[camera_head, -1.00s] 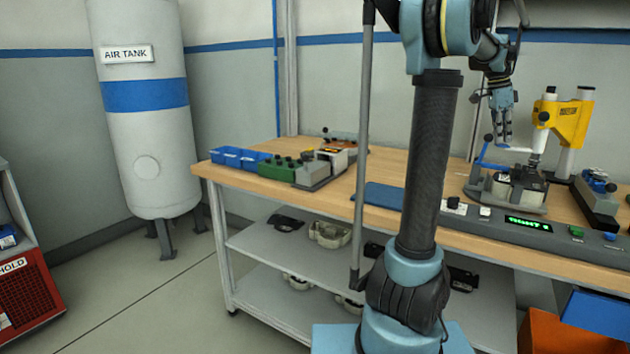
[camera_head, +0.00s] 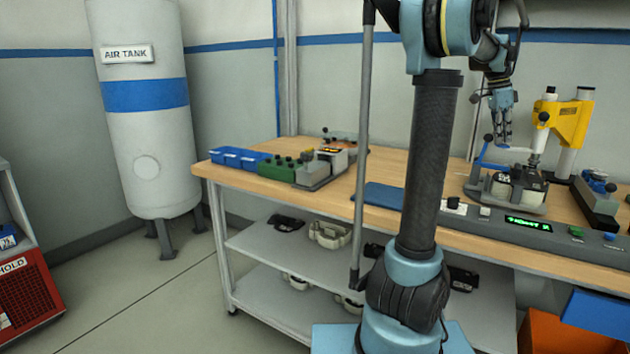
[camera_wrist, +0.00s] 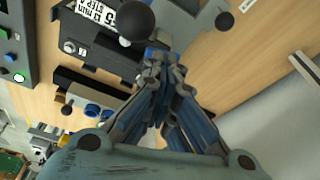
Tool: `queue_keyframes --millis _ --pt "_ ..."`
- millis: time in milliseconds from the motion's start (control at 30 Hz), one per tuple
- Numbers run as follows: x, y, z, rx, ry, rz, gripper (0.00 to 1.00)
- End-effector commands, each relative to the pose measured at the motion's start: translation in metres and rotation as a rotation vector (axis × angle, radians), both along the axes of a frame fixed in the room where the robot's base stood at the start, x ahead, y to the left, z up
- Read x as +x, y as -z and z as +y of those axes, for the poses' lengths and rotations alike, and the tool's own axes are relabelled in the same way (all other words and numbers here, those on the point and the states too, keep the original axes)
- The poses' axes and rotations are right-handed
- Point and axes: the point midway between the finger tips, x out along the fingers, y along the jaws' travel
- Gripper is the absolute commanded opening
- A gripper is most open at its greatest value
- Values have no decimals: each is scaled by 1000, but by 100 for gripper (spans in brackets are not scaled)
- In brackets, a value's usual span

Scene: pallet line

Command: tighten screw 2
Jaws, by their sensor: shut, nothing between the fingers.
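My gripper (camera_head: 503,138) hangs over the fixture on the bench, its fingers together and empty. In the wrist view the closed fingertips (camera_wrist: 156,72) are beside a black ball knob (camera_wrist: 137,20); I cannot tell if they touch it. A dark and cream part (camera_head: 515,187) sits in the grey fixture (camera_head: 480,192), below and in front of the gripper. The yellow screwdriver stand (camera_head: 570,122) is just right of the gripper, with its grey spindle (camera_head: 538,145) over the part. The screws are too small to make out.
A control panel with a lit green display (camera_head: 527,223) runs along the front edge; its text is hard to read. A grey block with blue knobs (camera_head: 597,195) is at right.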

Motion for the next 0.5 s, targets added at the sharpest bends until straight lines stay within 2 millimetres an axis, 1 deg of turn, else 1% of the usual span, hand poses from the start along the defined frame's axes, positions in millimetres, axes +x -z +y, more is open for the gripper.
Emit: queue_keyframes --millis 500 --pt "0 -4 0 1 1 0 0"
